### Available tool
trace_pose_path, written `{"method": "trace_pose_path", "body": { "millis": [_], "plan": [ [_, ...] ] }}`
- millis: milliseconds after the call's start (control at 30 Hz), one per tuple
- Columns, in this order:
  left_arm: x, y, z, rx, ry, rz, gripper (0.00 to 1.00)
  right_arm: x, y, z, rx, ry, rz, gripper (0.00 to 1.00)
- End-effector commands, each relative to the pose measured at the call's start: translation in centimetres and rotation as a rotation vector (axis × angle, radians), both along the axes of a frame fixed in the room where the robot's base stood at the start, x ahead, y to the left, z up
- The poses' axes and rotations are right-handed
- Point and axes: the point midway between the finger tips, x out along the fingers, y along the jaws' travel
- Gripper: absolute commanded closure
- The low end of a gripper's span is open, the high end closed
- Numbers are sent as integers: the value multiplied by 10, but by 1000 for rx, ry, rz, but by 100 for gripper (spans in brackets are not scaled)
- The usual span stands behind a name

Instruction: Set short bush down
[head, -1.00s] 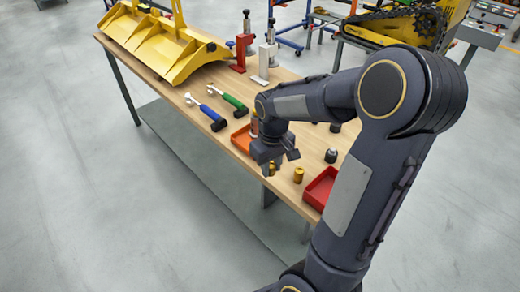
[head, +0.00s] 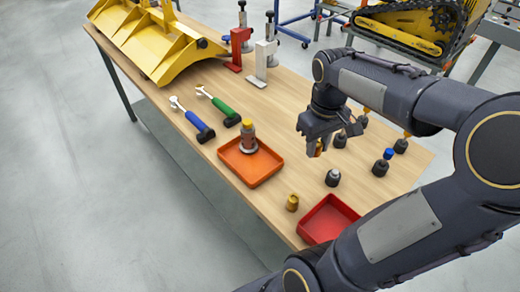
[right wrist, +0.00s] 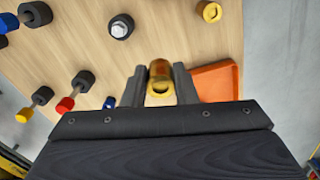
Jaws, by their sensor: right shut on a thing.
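My right gripper (head: 319,138) is above the table, to the right of the orange tray in the head view. It is shut on a brass bush (head: 319,150), which is partly hidden behind the fingers. In the right wrist view the brass bush (right wrist: 160,79) stands out clearly between the two dark fingers. The held bush appears off the tabletop, but the exact gap is hard to tell. A second brass bush (head: 292,203) stands on the table near the red tray; it also shows in the right wrist view (right wrist: 209,11). My left gripper is out of view.
The orange tray (head: 268,176) holds a grey-based cylinder with a yellow top (head: 248,138). The red tray (head: 318,235) looks empty. A dark holder (head: 332,178) and several dark-ended parts stand to the right. Blue (head: 195,121) and green (head: 224,108) handled tools lie left.

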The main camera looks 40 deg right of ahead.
Motion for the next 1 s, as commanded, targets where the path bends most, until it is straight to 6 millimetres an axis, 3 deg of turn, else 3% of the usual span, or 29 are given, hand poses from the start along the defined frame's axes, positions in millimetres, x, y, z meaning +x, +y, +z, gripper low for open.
{"method": "trace_pose_path", "body": {
  "millis": [367, 500, 833, 1000],
  "plan": [
    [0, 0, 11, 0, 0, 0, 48, 82, 31, -38, 2, 5, 7, 98],
    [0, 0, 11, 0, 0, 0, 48, 102, 38, -68, 2, 6, 4, 98],
    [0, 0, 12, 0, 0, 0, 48, 126, 47, -97, 1, 1, 2, 98],
    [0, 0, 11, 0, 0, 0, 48, 126, 47, -122, 0, 3, 2, 98]
  ]
}}
